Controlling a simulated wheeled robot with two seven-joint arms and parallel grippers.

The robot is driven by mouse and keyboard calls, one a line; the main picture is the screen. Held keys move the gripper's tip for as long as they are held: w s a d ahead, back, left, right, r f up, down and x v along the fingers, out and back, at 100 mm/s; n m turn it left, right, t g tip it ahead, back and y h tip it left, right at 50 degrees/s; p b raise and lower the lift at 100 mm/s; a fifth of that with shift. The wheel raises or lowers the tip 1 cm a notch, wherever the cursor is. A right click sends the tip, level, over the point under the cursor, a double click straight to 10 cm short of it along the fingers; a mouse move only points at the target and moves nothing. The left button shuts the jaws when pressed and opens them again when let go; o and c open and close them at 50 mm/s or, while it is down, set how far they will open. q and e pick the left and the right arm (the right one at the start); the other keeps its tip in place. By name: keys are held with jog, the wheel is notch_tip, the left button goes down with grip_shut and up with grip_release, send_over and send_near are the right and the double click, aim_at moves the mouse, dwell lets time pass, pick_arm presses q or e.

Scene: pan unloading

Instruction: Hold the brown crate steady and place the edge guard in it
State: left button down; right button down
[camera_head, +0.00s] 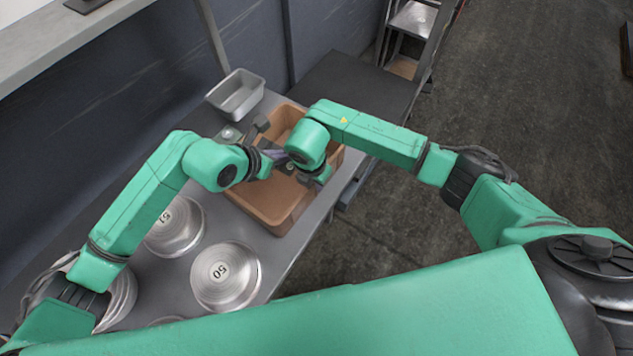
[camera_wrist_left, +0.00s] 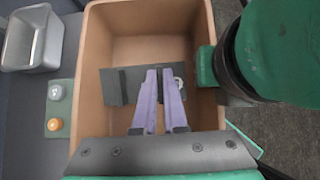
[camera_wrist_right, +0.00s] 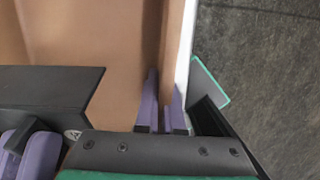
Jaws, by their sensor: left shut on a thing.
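The brown crate (camera_head: 264,205) stands on the grey table; its inside also shows in the left wrist view (camera_wrist_left: 144,20). My left gripper (camera_wrist_left: 160,75) is shut on the dark grey edge guard (camera_wrist_left: 117,88) and holds it over the crate's opening. The edge guard also shows in the right wrist view (camera_wrist_right: 60,82), beside the left gripper's purple fingers. My right gripper (camera_wrist_right: 165,82) has its fingers on either side of the crate's side wall, near the table edge. Whether they press on the wall is unclear.
A grey metal pan (camera_head: 237,95) stands behind the crate. Round metal weights (camera_head: 226,277) stand on the table at the front left. A small panel with an orange button (camera_wrist_left: 54,125) lies left of the crate. Open floor lies to the right.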

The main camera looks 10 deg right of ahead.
pick_arm(q)
jog(key=c, duration=0.9)
grip_release()
jog(key=v, duration=1.2)
pick_arm(e)
jog(key=c, duration=1)
grip_release()
jog(key=shift+o, duration=0.2)
